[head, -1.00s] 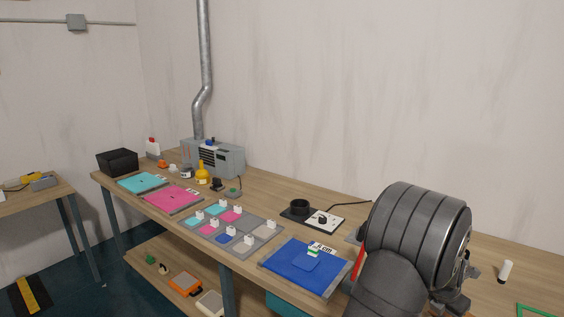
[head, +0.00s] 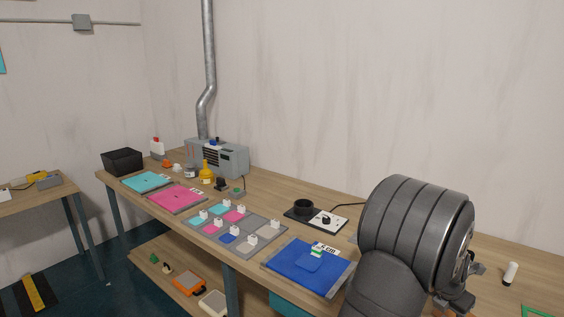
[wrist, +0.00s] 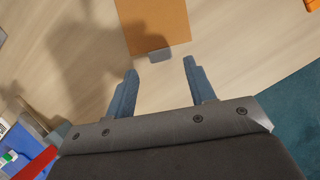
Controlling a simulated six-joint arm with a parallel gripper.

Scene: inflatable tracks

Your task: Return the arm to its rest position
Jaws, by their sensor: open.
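In the wrist view my gripper (wrist: 160,83) is open, its two blue-grey fingers apart with nothing between them. It hangs above the wooden bench top, and a shadow falls on the wood at the left. An orange-brown panel (wrist: 154,25) with a grey tab lies beyond the fingertips.
A white cylinder (head: 510,273) stands at right.

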